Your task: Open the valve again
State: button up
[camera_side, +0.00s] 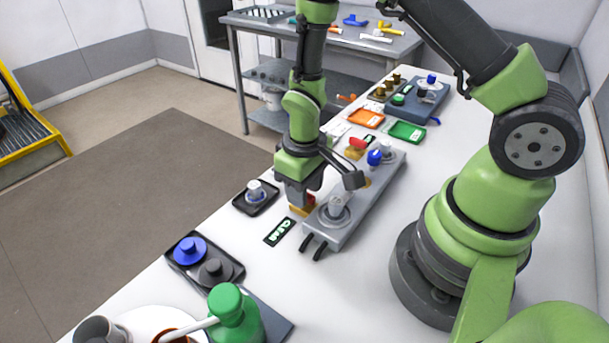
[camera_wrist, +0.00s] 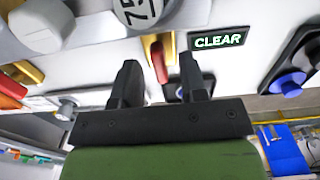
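The near valve shows a red handle (camera_side: 309,200) and a brass-yellow body at the left edge of a grey panel (camera_side: 349,222). My gripper (camera_side: 297,194) is down over this valve and partly hides it. In the wrist view the same red handle (camera_wrist: 158,63) lies in the gap between the fingertips of my gripper (camera_wrist: 161,63). The fingers are apart, with space on both sides of the handle; I cannot see contact. A second valve with a red handle (camera_side: 357,143) stands at the far end of the panel.
A sign reading CLEAR (camera_side: 280,231) lies beside the panel. A clear-topped gauge (camera_side: 335,206) and a blue knob (camera_side: 374,157) are on the panel. A small black tray (camera_side: 270,206) is to the left. A green bottle (camera_side: 234,316) stands in front.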

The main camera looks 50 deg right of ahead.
notch_tip(320, 180, up, 10)
jog(key=shift+f, duration=0.15)
dwell(0.4)
jog(key=s+r+m+t+y, duration=0.1)
jog(key=s+r+m+t, duration=0.1)
jog(key=s+r, duration=0.4)
jog(key=s+a+r+m+t+y, duration=0.1)
jog(key=s+r+t, duration=0.4)
jog(key=r, duration=0.7)
jog(key=shift+s+a+m, duration=0.2)
jog(key=shift+s+m, duration=0.35)
jog(key=shift+m, duration=0.05)
